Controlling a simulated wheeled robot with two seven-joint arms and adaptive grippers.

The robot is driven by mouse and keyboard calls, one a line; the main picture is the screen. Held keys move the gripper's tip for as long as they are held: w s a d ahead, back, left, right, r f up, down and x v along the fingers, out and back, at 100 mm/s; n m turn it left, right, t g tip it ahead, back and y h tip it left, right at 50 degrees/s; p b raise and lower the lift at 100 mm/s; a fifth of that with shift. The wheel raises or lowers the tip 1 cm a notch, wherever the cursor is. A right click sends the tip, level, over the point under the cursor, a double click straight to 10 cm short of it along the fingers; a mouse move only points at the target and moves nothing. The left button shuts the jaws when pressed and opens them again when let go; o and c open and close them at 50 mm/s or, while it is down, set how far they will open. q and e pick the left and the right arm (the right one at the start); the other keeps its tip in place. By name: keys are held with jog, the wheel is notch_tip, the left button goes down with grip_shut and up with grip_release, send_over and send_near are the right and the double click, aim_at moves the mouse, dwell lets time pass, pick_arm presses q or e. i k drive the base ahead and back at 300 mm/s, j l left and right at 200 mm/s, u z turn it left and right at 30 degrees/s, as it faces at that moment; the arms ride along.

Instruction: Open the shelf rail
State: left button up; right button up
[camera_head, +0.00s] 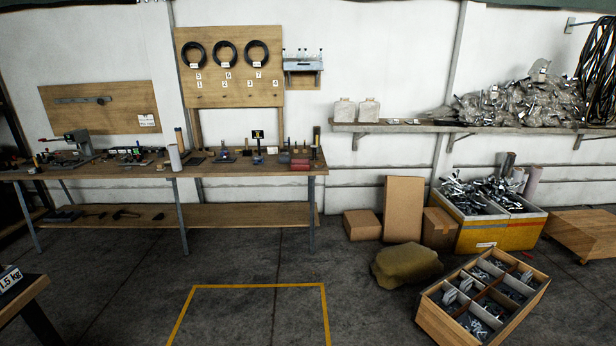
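A small wall shelf (302,67) hangs to the right of the tall pegboard, with several small clear bottles (302,53) standing on it. It is too small in the view to tell a rail or whether one is open or shut. A horizontal metal bar (82,100) is fixed to a wooden wall board (60,117) at the left; I cannot tell if this is the rail. Neither of my grippers is in view.
A long workbench (250,169) with tools stands under the wall shelf. Cardboard boxes (403,208), a yellow bin (490,238) and a compartmented wooden crate (445,318) stand at the right. A table corner (22,296) shows at lower left. The yellow-marked floor (255,318) is clear.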

aim_at(287, 65)
jog(key=i, duration=1.7)
jog(key=i+l+u, duration=0.1)
jog(key=i, duration=1.65)
